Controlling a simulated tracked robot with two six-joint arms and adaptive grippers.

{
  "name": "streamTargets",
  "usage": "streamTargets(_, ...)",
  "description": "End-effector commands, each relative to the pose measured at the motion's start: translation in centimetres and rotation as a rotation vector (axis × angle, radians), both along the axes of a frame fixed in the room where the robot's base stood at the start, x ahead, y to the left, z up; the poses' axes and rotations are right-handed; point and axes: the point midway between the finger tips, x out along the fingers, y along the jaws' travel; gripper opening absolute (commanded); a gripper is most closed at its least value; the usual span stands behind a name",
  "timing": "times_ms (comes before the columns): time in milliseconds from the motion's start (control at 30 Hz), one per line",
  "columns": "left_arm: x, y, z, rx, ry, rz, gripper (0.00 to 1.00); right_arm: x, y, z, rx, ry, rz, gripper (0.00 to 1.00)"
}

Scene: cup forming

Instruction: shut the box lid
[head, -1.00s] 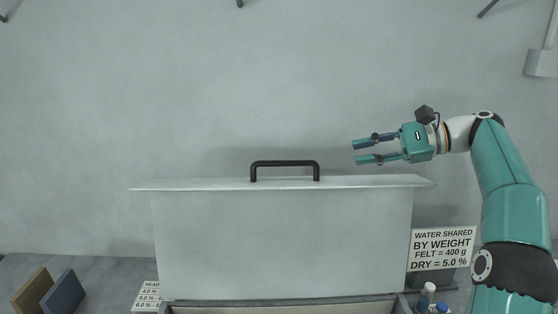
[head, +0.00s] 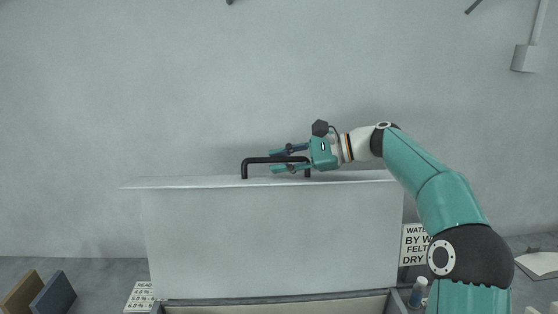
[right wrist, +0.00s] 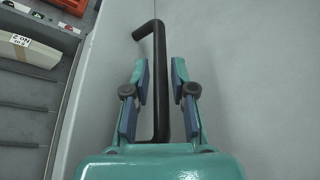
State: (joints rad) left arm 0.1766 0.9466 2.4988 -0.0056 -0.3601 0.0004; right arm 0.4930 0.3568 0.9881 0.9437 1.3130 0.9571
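The box lid (head: 270,235) stands raised, its broad pale face towards me, at the back of the open box (head: 280,302). A black bar handle (head: 258,160) sits on the lid's top edge; it also shows in the right wrist view (right wrist: 158,50). My right gripper (head: 273,160) is at the right part of the handle, one finger above the bar and one below. In the right wrist view my right gripper (right wrist: 160,78) is open, with the bar between its fingers and gaps showing on both sides. My left gripper is not in view.
Brown and dark blue blocks (head: 52,295) stand at the lower left, near a small sign (head: 140,297). A larger sign (head: 414,245) and a small bottle (head: 418,291) are right of the box. A grey wall is behind. Air left of the handle is clear.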

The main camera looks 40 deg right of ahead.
Motion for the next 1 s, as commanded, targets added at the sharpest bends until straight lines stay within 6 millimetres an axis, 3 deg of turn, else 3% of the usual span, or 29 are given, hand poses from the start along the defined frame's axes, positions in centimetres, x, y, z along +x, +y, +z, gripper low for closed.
streamTargets(333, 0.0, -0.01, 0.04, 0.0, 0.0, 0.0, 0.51, 0.28, 0.24, -0.19, 0.0, 0.001, -0.001, 0.25)
streamTargets(367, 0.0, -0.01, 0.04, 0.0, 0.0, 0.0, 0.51, 0.27, 0.24, -0.18, 0.0, 0.001, -0.001, 0.23)
streamTargets(500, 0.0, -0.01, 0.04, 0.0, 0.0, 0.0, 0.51, 0.24, 0.2, -0.16, 0.0, 0.0, -0.002, 0.0)
streamTargets(1000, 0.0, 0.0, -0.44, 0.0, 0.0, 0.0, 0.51, 0.13, 0.67, -0.19, -0.002, -0.009, 0.003, 0.0)
